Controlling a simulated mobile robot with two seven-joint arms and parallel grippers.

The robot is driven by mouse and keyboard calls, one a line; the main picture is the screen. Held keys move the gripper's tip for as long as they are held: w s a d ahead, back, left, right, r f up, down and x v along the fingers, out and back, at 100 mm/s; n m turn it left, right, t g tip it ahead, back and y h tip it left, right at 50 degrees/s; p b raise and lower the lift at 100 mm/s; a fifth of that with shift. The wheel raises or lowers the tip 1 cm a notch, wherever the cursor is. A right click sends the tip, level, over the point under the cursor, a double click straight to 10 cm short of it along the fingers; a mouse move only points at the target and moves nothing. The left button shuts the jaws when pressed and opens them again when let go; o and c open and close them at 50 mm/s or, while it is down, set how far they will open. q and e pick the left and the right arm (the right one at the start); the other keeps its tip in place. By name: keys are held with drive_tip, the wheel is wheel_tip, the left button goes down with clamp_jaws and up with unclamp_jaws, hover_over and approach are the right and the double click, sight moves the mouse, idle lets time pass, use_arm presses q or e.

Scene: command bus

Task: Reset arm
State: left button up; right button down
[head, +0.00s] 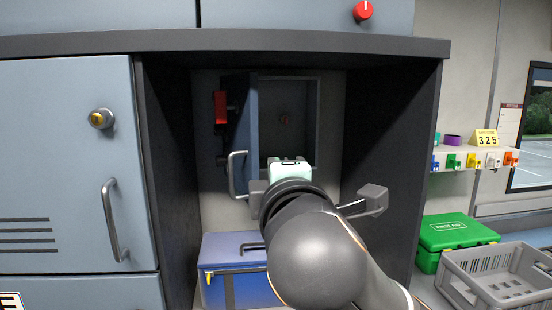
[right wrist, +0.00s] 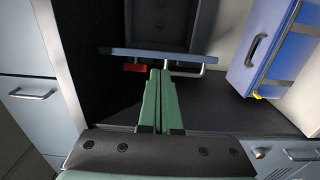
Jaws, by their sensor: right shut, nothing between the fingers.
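My right arm reaches into a dark recess, and its gripper is mostly hidden behind its own wrist in the head view. In the right wrist view the green fingers of my right gripper (right wrist: 159,74) are together and empty. Their tips show close to the handle bar (right wrist: 188,71) of a small blue door; I cannot tell whether they touch it. That door (head: 239,130) stands swung open at the left of a wall compartment (head: 300,105) in the head view. My left gripper is not in view.
A blue box (head: 225,285) stands low in the recess, below my arm. The recess side wall (head: 400,150) is close on the right. A green first aid case (head: 455,232) and a grey crate (head: 490,285) stand at the right. A closed cabinet (head: 65,170) is at the left.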

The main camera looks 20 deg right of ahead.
idle(0.4)
drive_tip(key=w+a+f+m+g+y, duration=0.2)
drive_tip(key=w+f+g+y, duration=0.1)
drive_tip(key=f, duration=1.4)
drive_tip(key=w+a+f+m+g+y, duration=0.2)
drive_tip(key=w+f+y, duration=0.1)
drive_tip(key=f, duration=1.3)
drive_tip(key=s+d+f+m+g, duration=0.15)
drive_tip(key=s+f, duration=0.25)
drive_tip(key=f, duration=0.5)
drive_tip(key=s+a+f+m+g, duration=0.1)
drive_tip(key=s+f+m, duration=0.2)
drive_tip(key=s+f, duration=0.35)
drive_tip(key=s+d+f+m, duration=0.3)
drive_tip(key=s+f+m, duration=0.2)
drive_tip(key=s+f, duration=0.8)
drive_tip(key=shift+s+d+f+g, duration=0.35)
drive_tip(key=shift+f, duration=0.1)
